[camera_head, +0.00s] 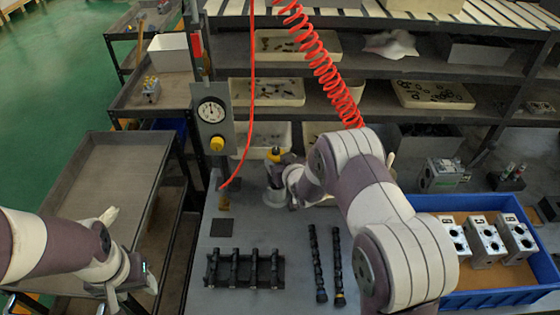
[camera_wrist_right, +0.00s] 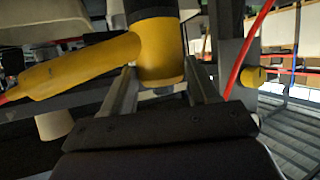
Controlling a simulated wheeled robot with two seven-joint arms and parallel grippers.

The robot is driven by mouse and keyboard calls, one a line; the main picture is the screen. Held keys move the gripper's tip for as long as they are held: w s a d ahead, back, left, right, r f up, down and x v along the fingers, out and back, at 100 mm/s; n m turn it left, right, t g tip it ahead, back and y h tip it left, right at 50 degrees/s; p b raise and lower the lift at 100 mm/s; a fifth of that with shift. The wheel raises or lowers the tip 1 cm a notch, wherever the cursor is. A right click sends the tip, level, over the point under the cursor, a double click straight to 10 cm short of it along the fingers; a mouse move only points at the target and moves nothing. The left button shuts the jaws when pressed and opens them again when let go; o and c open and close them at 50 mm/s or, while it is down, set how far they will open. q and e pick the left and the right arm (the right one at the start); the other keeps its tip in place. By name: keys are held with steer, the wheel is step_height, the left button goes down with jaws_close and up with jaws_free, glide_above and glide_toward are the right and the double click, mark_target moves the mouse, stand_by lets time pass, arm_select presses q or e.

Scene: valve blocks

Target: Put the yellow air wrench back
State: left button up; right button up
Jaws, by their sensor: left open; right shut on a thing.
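The yellow air wrench (camera_wrist_right: 85,65) fills the upper left of the right wrist view, its thick upright body between the two fingers of my right gripper (camera_wrist_right: 163,90). The right gripper is shut on it. In the head view only a small yellow part of the wrench (camera_head: 276,153) shows at the back of the table, beside my right gripper (camera_head: 272,168); my right arm hides much of that area. My left gripper (camera_head: 130,290) is open and empty at the lower left, over the cart side, away from the wrench.
A post with a gauge (camera_head: 211,111) and yellow knob stands left of the wrench, with a red coiled hose (camera_head: 315,55) above. A blue tray (camera_head: 490,297) with valve blocks is at right.

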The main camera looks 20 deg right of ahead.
steer(key=shift+w+f+b, duration=0.1)
steer(key=shift+f+b, duration=0.95)
stand_by(0.4)
steer(key=o, duration=1.5)
steer(key=b+v, duration=0.1)
steer(key=v, duration=1.2)
steer(key=shift+a+f, duration=0.1)
